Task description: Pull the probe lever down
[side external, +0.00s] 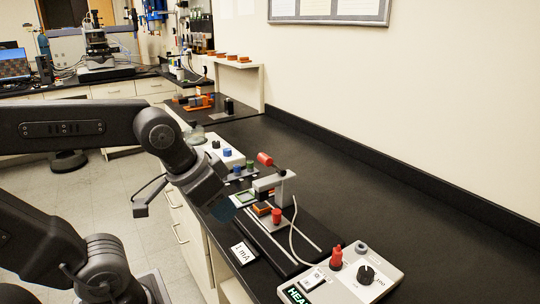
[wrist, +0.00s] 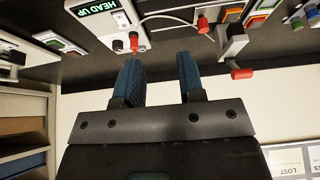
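The probe lever has a red grip (side external: 265,159) on a dark rod. It slants up from the grey profiler head (side external: 283,187) in the side view. In the wrist view the red grip (wrist: 241,73) is right of my fingers, at the end of the grey head (wrist: 232,42). My gripper (side external: 224,209) is in front of the profiler, lower and to the left of the lever in the side view. In the wrist view my gripper (wrist: 159,72) has its two blue fingers apart with nothing between them. It does not touch the lever.
A control box (side external: 368,262) with a red switch and black knob stands at front right; its display (wrist: 98,7) reads "HEAD UP". A red knob (side external: 277,215) and a pale cable (side external: 292,235) are beside the profiler. The black bench (side external: 400,210) is clear behind it.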

